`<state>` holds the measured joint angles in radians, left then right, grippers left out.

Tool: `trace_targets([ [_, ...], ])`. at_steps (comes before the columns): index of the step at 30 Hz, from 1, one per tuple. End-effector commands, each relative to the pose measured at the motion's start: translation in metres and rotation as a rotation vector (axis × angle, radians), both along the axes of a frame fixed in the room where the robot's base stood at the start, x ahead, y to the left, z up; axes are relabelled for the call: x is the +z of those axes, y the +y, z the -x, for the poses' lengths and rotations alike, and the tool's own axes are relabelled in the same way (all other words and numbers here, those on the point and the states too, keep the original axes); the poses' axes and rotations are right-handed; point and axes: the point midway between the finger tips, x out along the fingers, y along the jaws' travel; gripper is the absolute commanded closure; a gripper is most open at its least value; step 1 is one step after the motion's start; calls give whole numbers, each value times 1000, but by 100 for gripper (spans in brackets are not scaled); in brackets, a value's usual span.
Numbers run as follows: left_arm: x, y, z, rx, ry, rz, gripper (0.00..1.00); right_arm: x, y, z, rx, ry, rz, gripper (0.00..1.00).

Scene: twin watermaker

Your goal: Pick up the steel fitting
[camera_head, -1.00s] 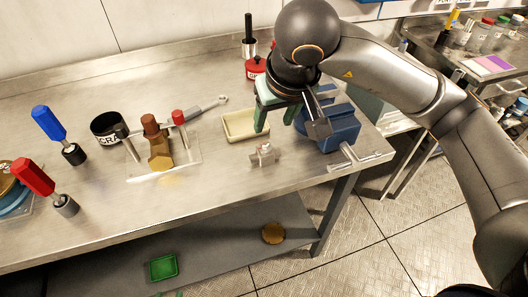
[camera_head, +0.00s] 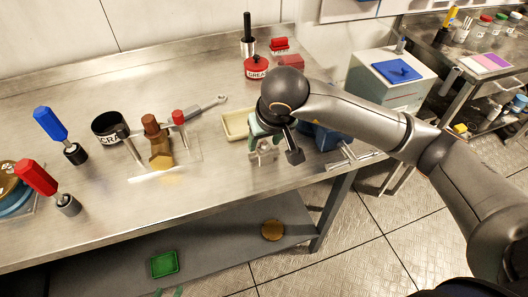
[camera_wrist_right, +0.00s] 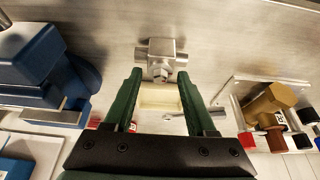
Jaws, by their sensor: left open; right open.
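The steel fitting (camera_wrist_right: 160,57) is a small metal block with side stubs and a hex nut. It stands on the steel bench near its front edge. In the head view the fitting (camera_head: 264,157) is partly hidden by my right gripper (camera_head: 262,147). My right gripper points down over it, open and empty. In the right wrist view the green fingers of this gripper (camera_wrist_right: 162,78) are spread, with the fitting just beyond and between their tips. Contact cannot be told. Only the green tips of my left gripper (camera_head: 168,292) show at the bottom edge, apart.
A cream tray (camera_head: 234,124) lies just behind the fitting. A blue vise (camera_wrist_right: 42,68) is close beside it, partly behind my right arm in the head view. A brass-coloured hex part (camera_head: 161,155) stands to the left. Bench between them is clear.

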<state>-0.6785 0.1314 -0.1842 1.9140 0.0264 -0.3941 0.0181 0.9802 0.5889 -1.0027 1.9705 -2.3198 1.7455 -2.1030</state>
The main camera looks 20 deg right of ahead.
Motion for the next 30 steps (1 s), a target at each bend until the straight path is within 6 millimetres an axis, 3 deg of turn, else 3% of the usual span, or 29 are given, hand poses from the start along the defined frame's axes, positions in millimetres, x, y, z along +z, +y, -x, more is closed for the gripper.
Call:
trace_targets([
  [2,0,0,0,0,0,0,50,0,0,0,0,0,0,44],
  [17,0,0,0,0,0,0,50,0,0,0,0,1,-1,99],
  [30,0,0,0,0,0,0,50,1,0,0,0,0,-1,100],
])
